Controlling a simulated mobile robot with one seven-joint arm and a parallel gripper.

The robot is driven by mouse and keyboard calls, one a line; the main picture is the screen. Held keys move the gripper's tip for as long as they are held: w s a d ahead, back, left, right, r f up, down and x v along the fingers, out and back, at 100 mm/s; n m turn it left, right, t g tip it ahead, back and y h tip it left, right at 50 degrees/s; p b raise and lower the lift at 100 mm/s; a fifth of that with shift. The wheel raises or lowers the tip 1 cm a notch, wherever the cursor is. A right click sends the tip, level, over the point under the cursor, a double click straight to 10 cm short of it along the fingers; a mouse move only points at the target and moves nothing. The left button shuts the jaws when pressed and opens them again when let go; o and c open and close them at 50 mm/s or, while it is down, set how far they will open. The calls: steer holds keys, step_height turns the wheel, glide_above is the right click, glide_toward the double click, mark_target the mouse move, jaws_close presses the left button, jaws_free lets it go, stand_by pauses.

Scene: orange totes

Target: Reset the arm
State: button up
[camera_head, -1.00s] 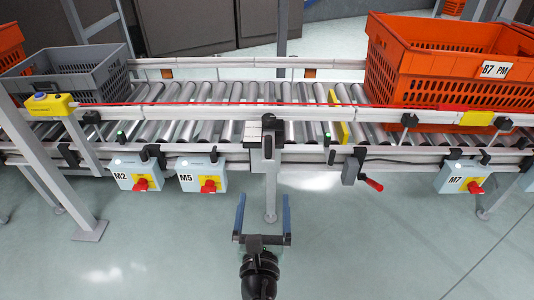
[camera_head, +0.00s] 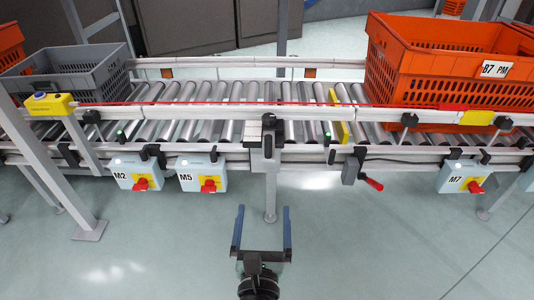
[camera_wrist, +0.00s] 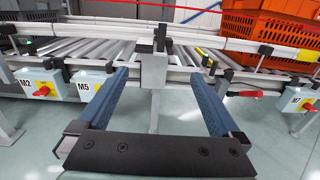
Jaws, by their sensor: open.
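My gripper (camera_head: 262,229) is at the bottom middle of the head view, in front of the roller conveyor and below its near rail. Its two blue fingers are spread wide apart with nothing between them. In the wrist view my gripper (camera_wrist: 160,92) also shows open and empty, its fingers pointing toward the conveyor. A conveyor leg stands beyond the fingers, apart from them as far as I can tell.
The roller conveyor (camera_head: 225,132) runs across the view. An orange tote (camera_head: 440,95) labelled "B7 PM" sits on its right, a grey tote (camera_head: 100,60) at left. Switch boxes M2 (camera_head: 125,168), M5 (camera_head: 189,184) and M7 (camera_head: 452,176) and a red crank handle (camera_head: 372,184) hang at the near side. Floor in front is clear.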

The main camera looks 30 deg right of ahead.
steer(key=b+v, duration=0.1)
steer(key=v, duration=0.5)
steer(key=shift+s+a, duration=0.2)
steer(key=shift+s, duration=0.1)
steer(key=w+a+r+m+t+p, duration=0.1)
steer(key=w+r+m, duration=0.1)
steer(key=r+m, duration=0.6)
steer(key=w+a+r+m+t+p, duration=0.15)
steer(key=r+m, duration=0.25)
steer(key=r, duration=0.8)
steer(key=w+r+m+t+p, duration=0.25)
steer(key=r+m, duration=0.35)
steer(key=r, duration=0.4)
steer(key=s+a+r+m+t+y+p, duration=0.1)
steer(key=s+a+r+m+t+y, duration=0.2)
steer(key=r, duration=0.7)
steer(key=s+a+r+m+t+y+p, duration=0.1)
steer(key=s+a+r+m+t+y, duration=0.15)
steer(key=a+r+m, duration=0.45)
steer(key=s+a+r+m+t+y+p, duration=0.1)
steer(key=s+r+m+y, duration=0.2)
steer(key=r, duration=0.9)
step_height(320, 180, up, 36)
steer(key=p, duration=3.7)
steer(key=shift+w+n, duration=0.2)
steer(key=shift+n, duration=0.2)
